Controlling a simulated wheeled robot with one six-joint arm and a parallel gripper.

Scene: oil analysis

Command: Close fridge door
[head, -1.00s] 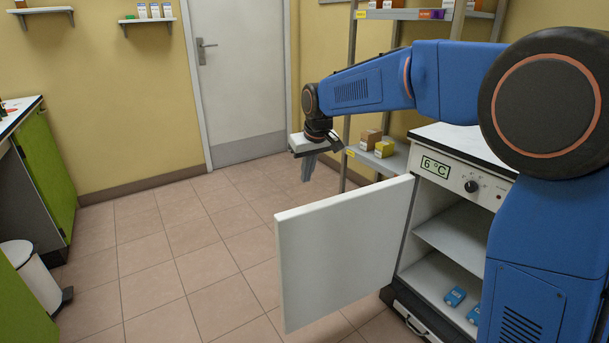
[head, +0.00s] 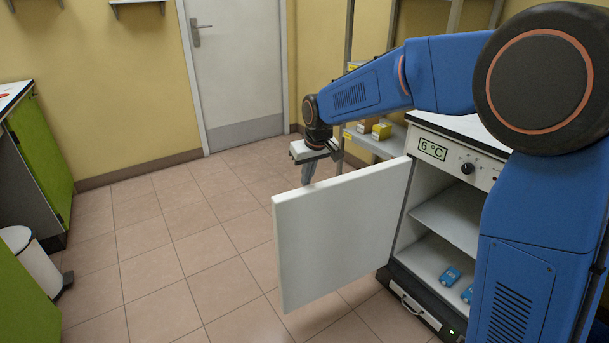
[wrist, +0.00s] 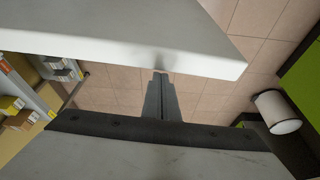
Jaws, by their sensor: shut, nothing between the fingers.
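The white fridge door (head: 345,235) stands wide open, swung out to the left of the fridge (head: 432,190). Its display reads 6 °C, and blue items sit on the floor of its interior. My gripper (head: 307,180) is shut and empty, pointing down at the far side of the door near its top outer corner; the door's top edge partly hides the fingertips. In the wrist view the shut fingers (wrist: 160,95) point toward the door's edge (wrist: 120,50). I cannot tell whether they touch the door.
A metal shelf (head: 375,143) with small boxes stands behind the fridge. A white bin (head: 32,262) and green cabinets (head: 40,160) are at the left. The tiled floor left of the door is clear. A grey room door (head: 235,70) is at the back.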

